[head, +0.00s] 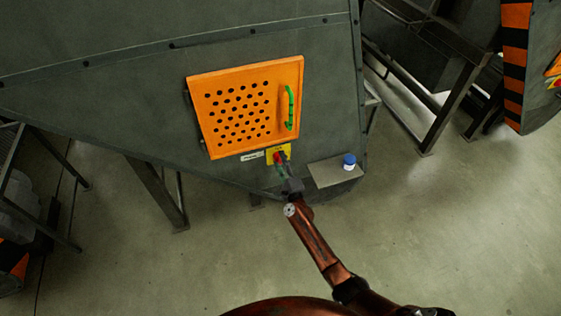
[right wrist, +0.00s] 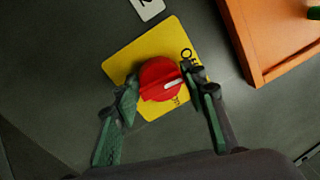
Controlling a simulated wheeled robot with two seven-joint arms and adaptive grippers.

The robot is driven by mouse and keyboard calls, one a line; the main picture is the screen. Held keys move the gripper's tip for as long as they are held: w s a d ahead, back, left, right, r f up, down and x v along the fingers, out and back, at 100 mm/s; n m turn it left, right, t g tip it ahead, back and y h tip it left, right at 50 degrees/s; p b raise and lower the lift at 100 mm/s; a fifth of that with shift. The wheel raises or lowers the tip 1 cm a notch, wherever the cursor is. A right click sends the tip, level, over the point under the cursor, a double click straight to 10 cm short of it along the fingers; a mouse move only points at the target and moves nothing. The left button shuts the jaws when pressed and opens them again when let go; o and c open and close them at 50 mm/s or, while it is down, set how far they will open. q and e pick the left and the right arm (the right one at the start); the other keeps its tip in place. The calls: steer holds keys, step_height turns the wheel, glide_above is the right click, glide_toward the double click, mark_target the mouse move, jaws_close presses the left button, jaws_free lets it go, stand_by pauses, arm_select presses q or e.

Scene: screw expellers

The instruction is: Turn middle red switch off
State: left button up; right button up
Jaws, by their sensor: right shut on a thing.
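The red switch (right wrist: 160,79) is a round red knob with a white pointer mark on a yellow plate (right wrist: 120,66). In the head view the yellow plate (head: 286,148) sits just below an orange perforated door, and the red knob (head: 277,158) is partly covered by my gripper. My right gripper (head: 280,166) reaches up to it from below. In the right wrist view my right gripper (right wrist: 161,88) has its two green-padded fingers on either side of the knob, shut on it. The pointer mark slants toward the right finger. Part of the plate lettering is hidden. My left gripper is not in view.
The orange perforated door (head: 240,100) with a green handle (head: 290,108) is above the switch on the grey machine (head: 130,90). A small shelf (head: 325,174) holding a blue-capped container (head: 349,161) stands close to the right of the gripper. Open floor (head: 450,220) lies to the right.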

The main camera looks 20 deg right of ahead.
steer(key=shift+a+f+n, duration=0.2)
steer(key=shift+f+n, duration=0.1)
steer(key=shift+n, duration=0.4)
steer(key=o, duration=0.9)
steer(key=shift+o, duration=1)
steer(key=shift+d+r, duration=0.1)
steer(key=shift+d, duration=0.05)
steer(key=s, duration=1.2)
steer(key=shift+d+f, duration=0.2)
steer(key=shift+f, duration=0.25)
